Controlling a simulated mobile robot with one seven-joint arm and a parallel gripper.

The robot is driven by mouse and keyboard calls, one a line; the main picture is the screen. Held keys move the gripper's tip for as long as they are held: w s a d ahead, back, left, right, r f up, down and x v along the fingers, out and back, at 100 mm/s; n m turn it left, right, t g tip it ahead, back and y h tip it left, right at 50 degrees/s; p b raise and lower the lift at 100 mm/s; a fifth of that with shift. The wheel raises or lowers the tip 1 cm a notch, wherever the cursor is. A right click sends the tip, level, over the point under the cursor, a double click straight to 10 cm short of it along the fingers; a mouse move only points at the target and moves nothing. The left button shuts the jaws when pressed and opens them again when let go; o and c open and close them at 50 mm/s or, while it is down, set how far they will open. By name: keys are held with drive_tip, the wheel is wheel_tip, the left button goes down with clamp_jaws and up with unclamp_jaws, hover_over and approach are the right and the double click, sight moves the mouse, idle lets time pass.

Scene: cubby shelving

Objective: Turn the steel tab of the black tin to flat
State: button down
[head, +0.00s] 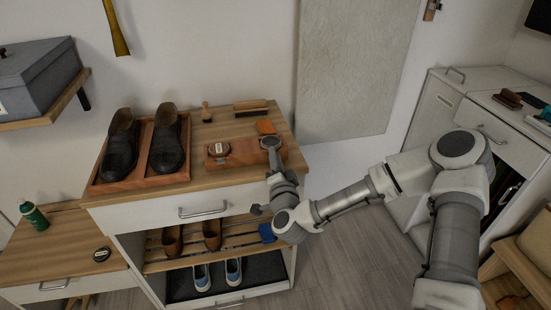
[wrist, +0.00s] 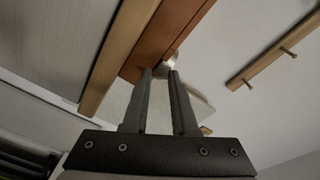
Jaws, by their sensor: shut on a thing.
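A small dark tin with a pale label (head: 218,148) sits at the left end of a red-brown wooden block (head: 243,153) on the cabinet top. My gripper shows clearly in the wrist view (wrist: 160,73), its fingers nearly together. A small shiny steel piece, apparently the tab (wrist: 173,57), is at the fingertips, gripped beside an orange-brown wooden edge (wrist: 155,45). Its exact angle is hard to tell. In the head view my wrist reaches the block's right end and hides the fingers and the tab. The tin's body cannot be made out in the wrist view.
Black shoes (head: 121,146) stand in a wooden tray (head: 140,181) left of the block. A brush (head: 250,105) and an orange item (head: 265,127) lie behind it.

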drive_tip(key=shift+n, duration=0.3)
drive_tip(key=shift+a+n+b, duration=0.1)
drive_tip(key=shift+n+b, duration=0.4)
drive_tip(key=shift+n, duration=0.5)
drive_tip(key=n+b, duration=0.2)
drive_tip(key=n, duration=0.2)
drive_tip(key=shift+f+y, duration=0.15)
drive_tip(key=shift+y, duration=0.25)
drive_tip(key=n+b, duration=0.3)
drive_tip(key=shift+n, duration=0.3)
drive_tip(key=shift+n+y+b, duration=0.3)
drive_tip(key=shift+n+b, duration=0.9)
drive_tip(key=shift+b, duration=0.2)
drive_tip(key=shift+d, duration=0.2)
drive_tip(key=c, duration=0.7)
unclamp_jaws()
